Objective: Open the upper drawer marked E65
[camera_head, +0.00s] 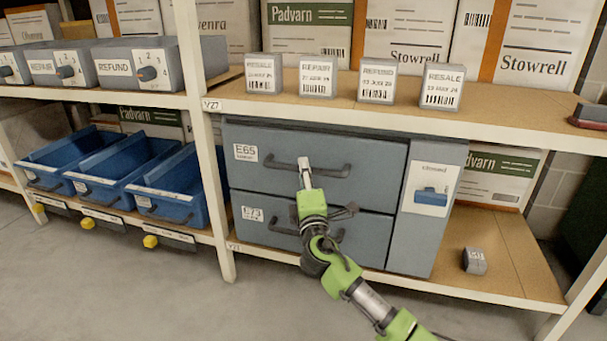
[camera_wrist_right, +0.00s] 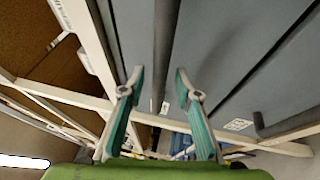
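The upper drawer marked E65 (camera_head: 275,180) is a blue-grey drawer front with a white label at its left and a dark bar handle (camera_head: 330,170). It looks shut, flush with the drawer below. I cannot tell whether either finger touches the bar. My left gripper is not in view.
The lower drawer marked E73 (camera_head: 262,235), with its own handle, sits directly below, partly behind my right arm. Small labelled boxes (camera_head: 318,77) stand on the shelf above. Blue bins (camera_head: 172,190) are at the left. A small grey block (camera_head: 474,261) lies on the lower shelf at right.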

